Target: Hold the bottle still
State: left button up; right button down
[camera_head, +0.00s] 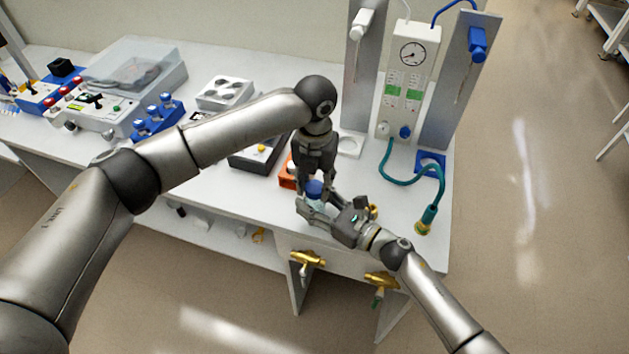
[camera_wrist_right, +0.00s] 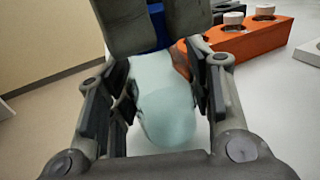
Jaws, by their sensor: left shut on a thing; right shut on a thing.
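The bottle has a pale, clear blue-green body (camera_wrist_right: 165,108) and a blue cap (camera_head: 314,188). It stands near the table's front edge, mostly hidden by the grippers in the head view. My left gripper (camera_head: 313,182) comes down from above and is shut on the blue cap. In the right wrist view its dark fingers (camera_wrist_right: 160,25) flank the cap at the top. My right gripper (camera_head: 320,210) reaches in from the front right and is shut on the bottle's body, one finger on each side. The bottle's base is not clear.
An orange rack (camera_wrist_right: 250,52) with white-capped vials stands just behind the bottle. A gauge panel (camera_head: 410,75) with a teal hose (camera_head: 425,168) stands at the back right. A blue vial rack (camera_head: 152,124) is further left. Yellow valves (camera_head: 308,258) stick out below the table's front edge.

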pick_arm(q)
jog(key=m, duration=0.7)
jog(key=o, duration=0.7)
jog(key=shift+r, duration=2.25)
jog(key=shift+c, duration=0.4)
